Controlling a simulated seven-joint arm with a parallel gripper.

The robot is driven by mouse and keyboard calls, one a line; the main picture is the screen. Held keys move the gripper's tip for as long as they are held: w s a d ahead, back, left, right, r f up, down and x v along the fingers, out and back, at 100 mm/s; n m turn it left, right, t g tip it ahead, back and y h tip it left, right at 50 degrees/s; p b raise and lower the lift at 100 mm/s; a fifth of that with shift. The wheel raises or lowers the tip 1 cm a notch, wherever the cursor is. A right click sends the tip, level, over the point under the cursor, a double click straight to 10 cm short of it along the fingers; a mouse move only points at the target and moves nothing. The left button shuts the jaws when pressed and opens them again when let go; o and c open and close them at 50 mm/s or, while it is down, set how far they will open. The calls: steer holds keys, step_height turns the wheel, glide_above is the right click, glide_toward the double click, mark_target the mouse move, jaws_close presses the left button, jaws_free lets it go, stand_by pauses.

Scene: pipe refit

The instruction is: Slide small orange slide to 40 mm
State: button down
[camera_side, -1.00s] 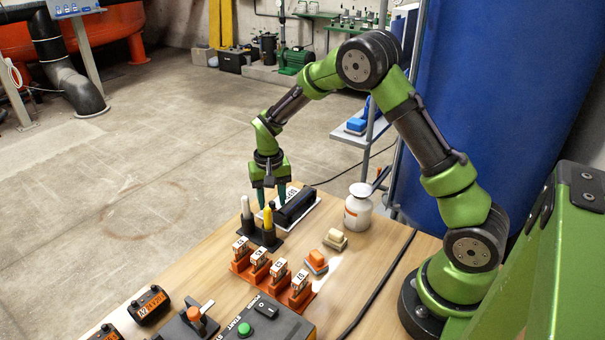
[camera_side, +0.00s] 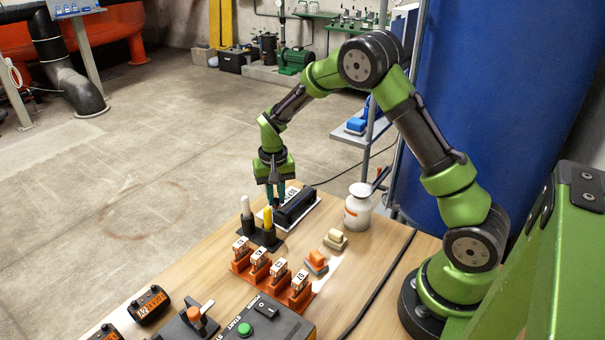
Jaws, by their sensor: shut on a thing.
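My gripper (camera_side: 275,200) points straight down at the far edge of the table, its teal fingers close together. They are shut at the near left end of a black rail block (camera_side: 296,206) on a white base plate (camera_side: 313,202) with a printed label. The small orange slide is at this end of the block, between the fingertips. It is almost wholly hidden by the fingers and the yellow marker in front, so its reading on the scale cannot be made out.
A black holder (camera_side: 259,236) with a white and a yellow marker stands just in front of the gripper.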

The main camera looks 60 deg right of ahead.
mark_target(276, 199)
steer(key=c, duration=1.1)
jaws_free()
steer(key=shift+o, duration=0.2)
step_height(276, 199, up, 17)
steer(key=s+a+r+n+t, duration=0.1)
steer(key=s+a+r+t, duration=0.1)
steer(key=s, duration=0.5)
steer(key=s+a+r+n+t+y, duration=0.1)
steer(key=s+a+t, duration=0.1)
steer(key=s+a, duration=0.2)
steer(key=s+a+r+n+t+y, duration=0.1)
steer(key=s+a+r+t, duration=0.1)
steer(key=s, duration=0.9)
steer(key=shift+a+r+n+t, duration=0.35)
steer(key=shift+a+t, duration=0.25)
steer(key=shift+a, duration=0.2)
